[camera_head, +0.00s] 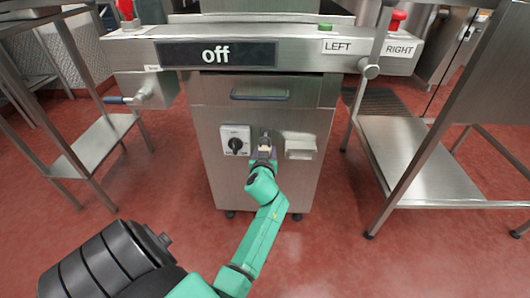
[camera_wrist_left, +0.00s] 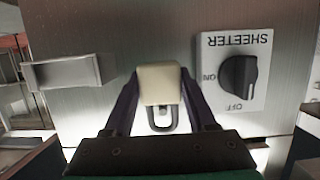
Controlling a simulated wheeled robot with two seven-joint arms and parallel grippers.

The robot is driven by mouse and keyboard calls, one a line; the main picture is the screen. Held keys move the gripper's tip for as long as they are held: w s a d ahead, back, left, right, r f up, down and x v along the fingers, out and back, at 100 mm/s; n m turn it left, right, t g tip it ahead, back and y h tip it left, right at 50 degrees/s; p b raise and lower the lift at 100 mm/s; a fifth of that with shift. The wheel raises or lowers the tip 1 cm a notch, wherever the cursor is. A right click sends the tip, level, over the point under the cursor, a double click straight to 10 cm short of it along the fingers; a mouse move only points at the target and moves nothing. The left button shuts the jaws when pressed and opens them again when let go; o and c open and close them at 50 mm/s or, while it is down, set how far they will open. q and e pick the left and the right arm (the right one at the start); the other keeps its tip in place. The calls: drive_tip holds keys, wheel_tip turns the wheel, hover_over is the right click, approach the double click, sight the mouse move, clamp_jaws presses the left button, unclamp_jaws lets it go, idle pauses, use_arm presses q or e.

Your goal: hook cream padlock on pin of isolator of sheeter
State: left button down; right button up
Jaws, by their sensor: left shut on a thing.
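The cream padlock (camera_wrist_left: 160,86) is between the fingers of my left gripper (camera_wrist_left: 162,100), which is shut on it. Its dark shackle (camera_wrist_left: 162,118) points to the bottom of the wrist picture, where the panel lettering is upside down. In the head view my left gripper (camera_head: 264,154) is in front of the sheeter cabinet, just right of the isolator (camera_head: 235,140). The isolator is a white plate with a black knob; the wrist view shows it right of the padlock (camera_wrist_left: 238,75), marked SHEETER, ON and OFF. I cannot make out its pin. My right gripper is not in view.
A metal bracket (camera_head: 300,148) sticks out of the cabinet right of my gripper. Above are a drawer handle (camera_head: 260,95) and an "off" display (camera_head: 217,54). Steel tables stand at left (camera_head: 95,150) and right (camera_head: 410,155). The red floor before the cabinet is clear.

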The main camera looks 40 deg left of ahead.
sight(265, 146)
use_arm(q)
drive_tip(key=shift+w+a, duration=0.15)
drive_tip(key=shift+w+a+b, duration=0.55)
drive_tip(key=shift+w+a, duration=0.35)
drive_tip(key=shift+w, duration=0.3)
drive_tip(key=shift+f+b, duration=0.25)
drive_tip(key=shift+b, duration=0.25)
drive_tip(key=shift+c, duration=0.6)
unclamp_jaws()
drive_tip(key=shift+o, duration=0.3)
drive_tip(key=shift+a, duration=0.15)
